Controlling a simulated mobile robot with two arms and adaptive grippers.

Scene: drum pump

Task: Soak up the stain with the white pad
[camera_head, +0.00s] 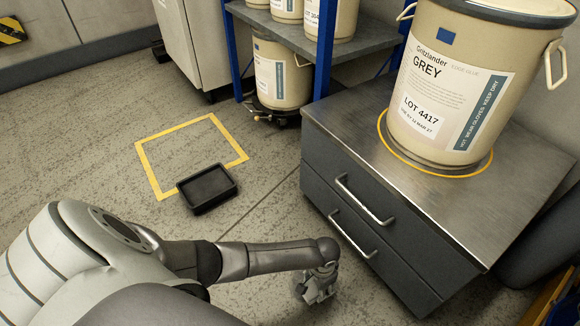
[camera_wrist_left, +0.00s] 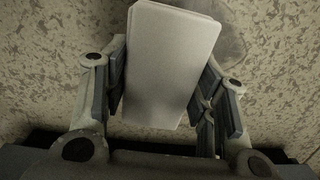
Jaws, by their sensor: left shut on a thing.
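My left gripper (camera_head: 316,286) hangs low over the floor in front of the grey drawer cabinet. In the left wrist view the same gripper (camera_wrist_left: 164,85) is shut on the white pad (camera_wrist_left: 168,65), a pale rectangular block between its fingers. A darker grey patch, which looks like the stain (camera_wrist_left: 229,38), shows on the speckled floor behind the pad's upper right; the pad hides part of it. I cannot tell whether the pad touches the floor. I cannot make out the pad or stain in the head view. My right gripper is not in view.
The drawer cabinet (camera_head: 400,238) with protruding handles stands right of the gripper, with a large labelled drum (camera_head: 450,85) on top. A black tray (camera_head: 207,188) lies on the floor over an edge of the yellow-marked square (camera_head: 154,178). A shelf (camera_head: 345,46) with drums stands behind.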

